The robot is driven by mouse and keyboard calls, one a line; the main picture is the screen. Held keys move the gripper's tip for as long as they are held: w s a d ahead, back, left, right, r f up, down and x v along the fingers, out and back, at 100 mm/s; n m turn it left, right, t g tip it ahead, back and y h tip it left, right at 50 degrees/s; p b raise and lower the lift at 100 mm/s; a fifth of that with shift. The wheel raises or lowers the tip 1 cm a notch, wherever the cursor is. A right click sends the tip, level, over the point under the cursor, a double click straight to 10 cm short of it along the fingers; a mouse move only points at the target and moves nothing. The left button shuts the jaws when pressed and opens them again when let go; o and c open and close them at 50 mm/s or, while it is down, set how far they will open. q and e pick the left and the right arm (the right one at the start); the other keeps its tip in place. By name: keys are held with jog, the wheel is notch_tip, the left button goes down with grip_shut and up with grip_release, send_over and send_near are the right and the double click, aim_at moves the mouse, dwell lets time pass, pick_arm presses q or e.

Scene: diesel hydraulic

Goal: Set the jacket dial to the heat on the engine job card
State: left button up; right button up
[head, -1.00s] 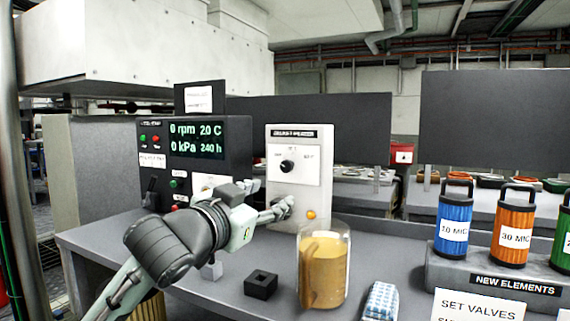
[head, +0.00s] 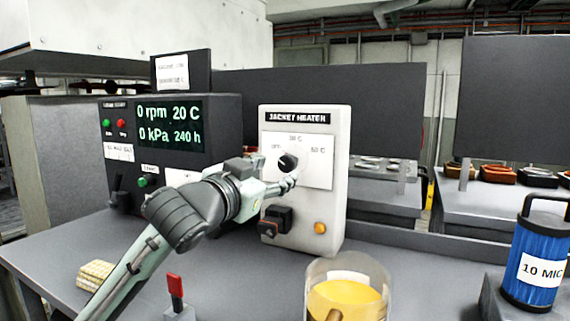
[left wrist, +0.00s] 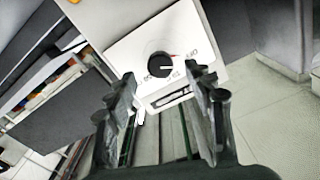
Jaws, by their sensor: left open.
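The white jacket heater box (head: 335,180) stands on the bench with a black round dial (head: 288,161) on its white plate. Marks around the dial include OFF at left and temperatures at top and right. In the left wrist view the dial (left wrist: 160,65) sits ahead between the fingers, with a red mark near its edge; its exact setting is unclear. My left gripper (head: 287,180) is open, close to the dial and just below it in the head view; contact is not clear. A white card (head: 173,72) stands above the engine panel, its text too small to read. My right gripper is out of view.
The engine panel (head: 228,130) reads 0 rpm, 20 C, 0 kPa, 240 h. Below the dial are a black switch (head: 284,214) and an amber lamp (head: 320,228). A glass jar (head: 375,275), a red-handled item (head: 175,285) and a blue filter (head: 538,255) stand nearer.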

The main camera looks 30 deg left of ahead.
aim_at(285, 166)
pick_arm(q)
jog(key=shift+w+a, duration=0.15)
jog(key=shift+w, duration=2.65)
jog(key=shift+p, duration=0.3)
jog(key=c, duration=1.2)
